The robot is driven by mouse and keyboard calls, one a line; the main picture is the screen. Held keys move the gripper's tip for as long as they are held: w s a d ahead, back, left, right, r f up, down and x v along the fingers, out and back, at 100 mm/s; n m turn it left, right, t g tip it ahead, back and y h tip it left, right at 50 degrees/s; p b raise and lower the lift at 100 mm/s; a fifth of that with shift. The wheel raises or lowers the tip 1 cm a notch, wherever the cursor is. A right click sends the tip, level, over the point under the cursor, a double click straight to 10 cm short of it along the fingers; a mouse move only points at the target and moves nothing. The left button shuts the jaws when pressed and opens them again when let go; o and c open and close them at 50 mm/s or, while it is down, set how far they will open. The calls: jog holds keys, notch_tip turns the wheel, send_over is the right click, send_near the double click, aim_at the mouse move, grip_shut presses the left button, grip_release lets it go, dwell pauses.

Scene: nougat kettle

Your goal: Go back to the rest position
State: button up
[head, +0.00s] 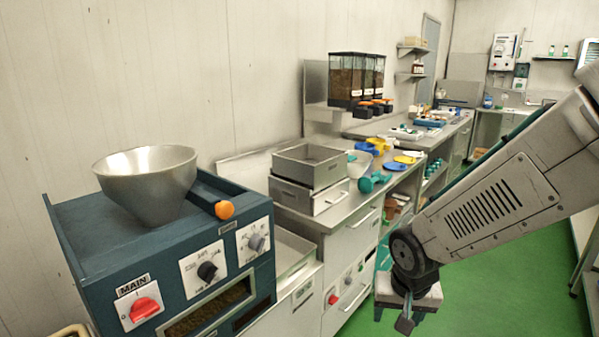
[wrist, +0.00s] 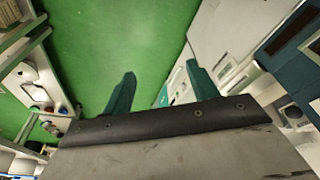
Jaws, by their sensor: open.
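My gripper (head: 405,322) hangs at the end of my arm in the lower right of the head view, over the green floor and beside the counter front. In the wrist view my gripper (wrist: 160,92) shows two dark green fingers spread well apart. Nothing is between them, only floor and the pale cabinet front behind. My gripper is open and empty. It touches nothing that I can see. The fingertips are small and partly hidden in the head view.
A blue machine (head: 110,245) with a metal funnel (head: 147,185) stands at the near left. Metal trays (head: 310,165) and a teal tool (head: 373,182) sit on the steel counter. Clear dispensers (head: 355,78) hang at the wall. The green floor (head: 500,290) at the right is clear.

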jog(key=s+d+r+n, duration=0.1)
jog(key=s+d+r, duration=0.2)
jog(key=s+r, duration=0.4)
jog(key=s+d+r+n+g, duration=0.1)
jog(key=s+d+r, duration=0.3)
jog(key=s+r, duration=0.4)
jog(key=shift+s+r, duration=0.25)
jog(key=shift+s, duration=1.85)
